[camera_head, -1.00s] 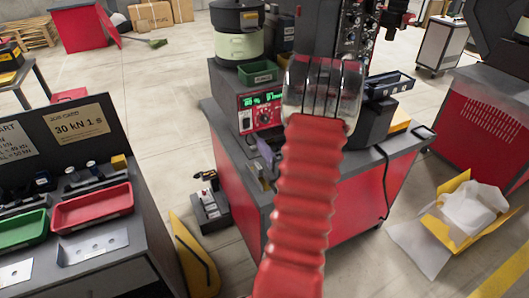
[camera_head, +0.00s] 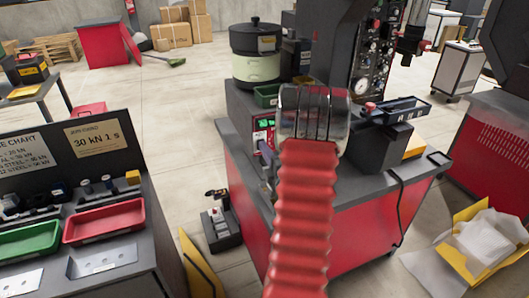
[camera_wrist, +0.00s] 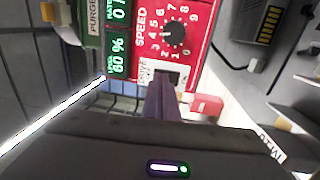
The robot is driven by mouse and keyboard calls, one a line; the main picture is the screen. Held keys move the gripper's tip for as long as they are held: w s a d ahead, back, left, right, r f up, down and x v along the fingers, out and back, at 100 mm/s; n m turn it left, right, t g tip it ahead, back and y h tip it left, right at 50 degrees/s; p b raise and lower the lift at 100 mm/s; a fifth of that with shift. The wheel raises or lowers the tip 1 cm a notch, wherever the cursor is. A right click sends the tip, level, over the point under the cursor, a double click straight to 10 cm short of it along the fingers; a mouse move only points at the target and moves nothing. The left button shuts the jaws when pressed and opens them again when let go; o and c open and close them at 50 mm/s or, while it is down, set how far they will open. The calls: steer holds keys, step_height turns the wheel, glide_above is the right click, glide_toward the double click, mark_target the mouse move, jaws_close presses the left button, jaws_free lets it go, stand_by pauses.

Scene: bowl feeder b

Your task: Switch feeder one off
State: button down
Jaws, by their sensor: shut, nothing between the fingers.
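The feeder's red control panel (camera_wrist: 170,30) fills the top middle of the wrist view. It has green displays (camera_wrist: 117,45), one reading 60 %, and a dark speed knob (camera_wrist: 174,33). A dark switch (camera_wrist: 175,76) sits below the knob beside a white label. My gripper (camera_wrist: 163,88) is shut and empty, its purple fingertips at the switch and partly hiding it. I cannot tell whether they touch it or which way it is set. In the head view the panel (camera_head: 263,124) is mostly hidden by my arm, and the bowl feeder (camera_head: 256,62) stands behind it.
A dark rail unit (camera_head: 392,110) stands right of my arm on the red-sided bench (camera_head: 360,220). A left bench carries red (camera_head: 105,220) and green trays. A red-ended part (camera_wrist: 206,106) is close right of my fingers.

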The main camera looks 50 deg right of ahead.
steer(key=shift+w+d+r, duration=0.25)
steer(key=shift+d+r, duration=0.05)
steer(key=shift+r, duration=0.4)
steer(key=shift+w+r, duration=0.1)
steer(key=shift+w+a+r, duration=0.1)
stand_by(0.9)
steer(key=shift+s+a+f, duration=0.2)
steer(key=shift+s+a, duration=0.2)
steer(key=v, duration=1.4)
steer(key=shift+d, duration=0.2)
